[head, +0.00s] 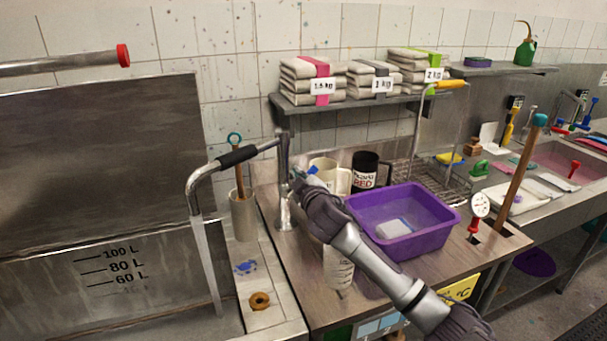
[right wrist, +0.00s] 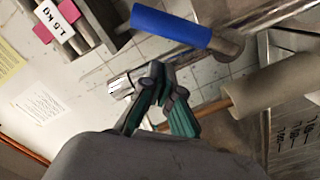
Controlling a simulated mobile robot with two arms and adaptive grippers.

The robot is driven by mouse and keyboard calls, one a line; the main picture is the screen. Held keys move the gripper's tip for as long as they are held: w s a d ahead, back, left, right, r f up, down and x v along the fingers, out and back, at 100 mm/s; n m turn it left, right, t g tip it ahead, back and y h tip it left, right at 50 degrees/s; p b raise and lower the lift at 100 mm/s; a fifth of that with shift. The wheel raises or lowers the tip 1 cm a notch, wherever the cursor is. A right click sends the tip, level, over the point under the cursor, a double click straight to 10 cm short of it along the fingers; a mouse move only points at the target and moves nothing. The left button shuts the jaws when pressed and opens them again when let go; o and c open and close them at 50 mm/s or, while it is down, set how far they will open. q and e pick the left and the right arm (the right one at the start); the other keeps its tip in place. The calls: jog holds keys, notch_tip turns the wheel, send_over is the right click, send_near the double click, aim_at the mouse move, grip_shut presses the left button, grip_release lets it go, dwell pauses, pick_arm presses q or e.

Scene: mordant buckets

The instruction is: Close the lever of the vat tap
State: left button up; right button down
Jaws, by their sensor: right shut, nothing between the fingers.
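The vat tap (head: 283,180) is a metal column on the worktop, with a spout (head: 205,178) reaching left over the vat (head: 40,235) and a black grip on it. A pale stream (head: 208,265) runs down from the spout end. A small blue piece (head: 312,169), which looks like the lever's end, shows just right of the column. A blue handle (right wrist: 172,25) shows in the right wrist view, apart from the fingertips. My right gripper (head: 296,177) is shut and empty beside the column; its fingers (right wrist: 160,80) are close to a chrome part. Contact is unclear. My left gripper is out of view.
A beige holder (head: 243,215) with a wooden stick stands left of the column. A shelf (head: 350,108) with folded cloths hangs above.

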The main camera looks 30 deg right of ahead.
jog(key=shift+d+f, duration=0.7)
jog(key=shift+d, duration=0.15)
jog(key=shift+s, duration=0.15)
jog(key=d+f+m, duration=0.4)
jog(key=m, duration=0.5)
jog(key=shift+s+f+y, duration=0.25)
jog(key=shift+s+y, duration=0.15)
jog(key=shift+s, duration=0.05)
dwell(0.3)
